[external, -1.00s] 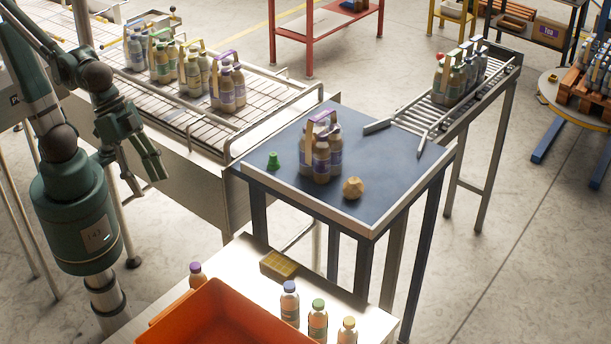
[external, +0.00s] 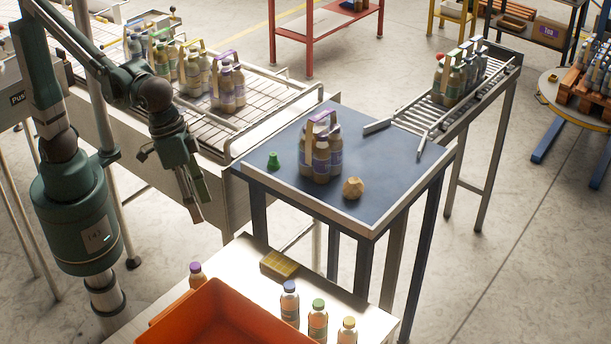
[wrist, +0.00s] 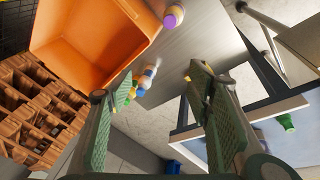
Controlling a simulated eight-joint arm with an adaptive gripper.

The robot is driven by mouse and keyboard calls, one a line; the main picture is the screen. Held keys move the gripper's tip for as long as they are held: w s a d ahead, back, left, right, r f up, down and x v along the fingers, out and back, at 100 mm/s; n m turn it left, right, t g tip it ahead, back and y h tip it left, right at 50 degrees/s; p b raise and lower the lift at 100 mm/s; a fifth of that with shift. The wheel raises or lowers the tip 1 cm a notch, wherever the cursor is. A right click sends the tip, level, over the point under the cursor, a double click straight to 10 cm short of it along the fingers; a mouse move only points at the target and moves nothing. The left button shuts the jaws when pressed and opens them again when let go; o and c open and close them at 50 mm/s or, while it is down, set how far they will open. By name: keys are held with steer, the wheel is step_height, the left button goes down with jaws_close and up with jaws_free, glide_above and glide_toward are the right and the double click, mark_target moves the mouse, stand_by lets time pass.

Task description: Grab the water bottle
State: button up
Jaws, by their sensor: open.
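Several small bottles stand on the white table beside the orange crate. One has a blue cap (external: 289,303), one a green cap (external: 318,320), one a yellow cap (external: 347,331) and one a purple cap (external: 196,275). Their labels are too small to read, so I cannot tell which is water. In the wrist view, the purple-capped bottle (wrist: 173,17) is at the top, and other bottles show near the left finger. My gripper (external: 197,208) is open and empty, above and behind the white table, apart from all bottles. Both its fingers show in the wrist view (wrist: 161,82).
The orange crate (external: 163,313) fills the table's front. A yellow block (external: 279,265) lies at its back edge. A blue-topped table (external: 385,170) holds a bottle carrier (external: 320,152), a green piece and a tan ball. A conveyor (external: 190,120) stands behind.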

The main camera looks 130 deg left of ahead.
mark_target(289, 284)
steer(key=w+a+f+n+g, duration=0.1)
steer(key=w+a+f+n, duration=0.1)
steer(key=w+f, duration=0.4)
steer(key=w+a+f+n+g, duration=0.1)
steer(key=w+a+f+n, duration=0.1)
steer(key=w+f, duration=0.4)
steer(key=w+a+f+n+g, duration=0.1)
steer(key=w+a+f+n, duration=0.2)
steer(key=w+f, duration=0.4)
steer(key=shift+w+a+f+n, duration=0.1)
steer(key=shift+w+n, duration=0.7)
steer(key=shift+w, duration=1.05)
steer(key=shift+w+a+f, duration=0.1)
steer(key=shift+w+f, duration=0.15)
steer(key=shift+f, duration=0.2)
steer(key=shift+f, duration=1.3)
steer(key=shift+f, duration=2.6)
